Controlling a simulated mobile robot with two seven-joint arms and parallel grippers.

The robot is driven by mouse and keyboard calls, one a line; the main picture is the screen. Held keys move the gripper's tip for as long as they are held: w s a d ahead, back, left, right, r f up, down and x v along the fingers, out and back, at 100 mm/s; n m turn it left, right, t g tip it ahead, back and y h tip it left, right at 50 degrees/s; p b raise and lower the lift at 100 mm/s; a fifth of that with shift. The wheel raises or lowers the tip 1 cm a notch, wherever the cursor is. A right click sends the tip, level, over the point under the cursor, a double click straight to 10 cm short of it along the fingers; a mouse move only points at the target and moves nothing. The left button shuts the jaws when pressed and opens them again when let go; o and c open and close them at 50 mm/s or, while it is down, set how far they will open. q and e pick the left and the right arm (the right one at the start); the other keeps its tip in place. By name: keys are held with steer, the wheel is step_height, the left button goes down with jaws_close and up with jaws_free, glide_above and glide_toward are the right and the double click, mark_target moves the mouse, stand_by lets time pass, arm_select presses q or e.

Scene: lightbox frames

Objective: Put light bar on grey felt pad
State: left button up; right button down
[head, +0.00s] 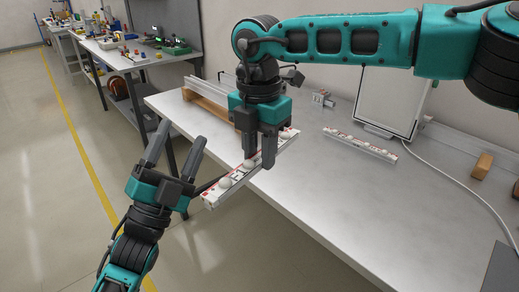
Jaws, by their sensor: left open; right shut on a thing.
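A light bar (226,185), a slim metal strip with white domes and red marks, is held slanted at the table's left front edge. My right gripper (260,162) points down and is shut on the bar near its middle, hiding part of it. The bar's near end sticks out past the table edge. My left gripper (184,133) is open and empty, off the table to the left of the bar. A dark grey flat patch (502,272) at the bottom right corner may be the grey felt pad; it is cut off by the picture edge.
A second light bar (360,146) lies on the table (340,205). A white panel (390,101) leans behind it. Wooden blocks (482,166) and a white cable (468,185) are at right. A wooden piece (208,108) lies at back left. The table's middle is clear.

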arm_select(q)
steer(key=s+a+f+n+g+y, duration=0.1)
steer(key=s+f+n+g+y, duration=0.25)
steer(key=f, duration=0.55)
steer(key=s+a+f+n+g+y, duration=0.25)
steer(key=f+n, duration=0.25)
steer(key=f, duration=0.4)
steer(key=s+a+f+n+g+y, duration=0.15)
steer(key=f+n+y, duration=0.25)
steer(key=f, duration=0.5)
steer(key=s+f+n+g, duration=0.3)
steer(key=s+f+g, duration=0.1)
steer(key=s+f, duration=0.4)
steer(key=shift+s+a+f+g+y, duration=0.15)
steer(key=shift+s+f+g+y, duration=0.2)
steer(key=shift+s, duration=0.65)
